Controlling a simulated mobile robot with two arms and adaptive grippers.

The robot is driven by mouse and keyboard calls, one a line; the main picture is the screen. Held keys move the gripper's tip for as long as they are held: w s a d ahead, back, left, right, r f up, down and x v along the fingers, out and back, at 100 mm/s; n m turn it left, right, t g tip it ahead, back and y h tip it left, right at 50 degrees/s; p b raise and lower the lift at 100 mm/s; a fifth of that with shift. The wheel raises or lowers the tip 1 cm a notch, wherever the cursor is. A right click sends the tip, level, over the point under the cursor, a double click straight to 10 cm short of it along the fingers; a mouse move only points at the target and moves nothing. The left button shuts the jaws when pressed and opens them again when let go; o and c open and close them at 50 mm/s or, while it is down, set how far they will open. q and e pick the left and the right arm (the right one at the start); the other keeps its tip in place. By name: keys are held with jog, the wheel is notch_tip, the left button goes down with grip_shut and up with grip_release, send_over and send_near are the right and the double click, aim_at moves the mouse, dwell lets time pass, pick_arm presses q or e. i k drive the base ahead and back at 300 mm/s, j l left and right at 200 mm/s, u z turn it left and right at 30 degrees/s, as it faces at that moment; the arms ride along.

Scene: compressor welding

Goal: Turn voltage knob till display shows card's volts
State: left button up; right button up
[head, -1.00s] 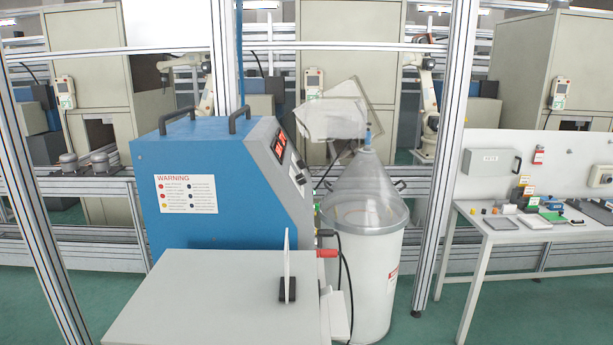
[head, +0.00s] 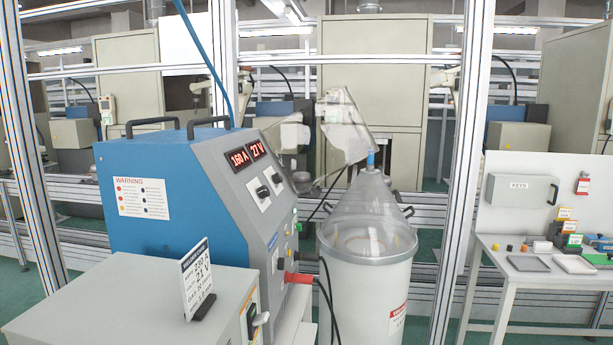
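The blue welding power source (head: 160,185) stands left of centre with its sloped grey front panel facing right. Its red displays read about 160 A (head: 240,158) and 27 V (head: 257,148). Two dark knobs sit below them: one on the left (head: 262,192) and one on the right (head: 276,179), the latter nearer the volts display. A white card (head: 197,279) stands in a dark holder on the grey cabinet (head: 95,305). Its small text seems to read 230 A and 21 V. Neither of my grippers is in view.
A wire drum (head: 370,280) with a clear cone stands right of the power source. A red cable plug (head: 298,278) and black cables hang between them. A rotary switch (head: 258,319) is on the cabinet's side. A bench (head: 520,275) with small parts stands at right.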

aim_at(277, 178)
jog(key=i+l+u, duration=0.1)
jog(key=l, duration=0.25)
jog(key=i+l+u, duration=0.15)
jog(key=i+l, duration=0.15)
jog(key=i+l+u, duration=0.1)
jog(key=l, duration=0.3)
jog(key=i+l+u, duration=0.1)
jog(key=i+l, duration=0.2)
jog(key=i+l+u, duration=0.15)
jog(key=l, duration=0.35)
jog(key=i+l+u, duration=0.1)
jog(key=l, duration=0.3)
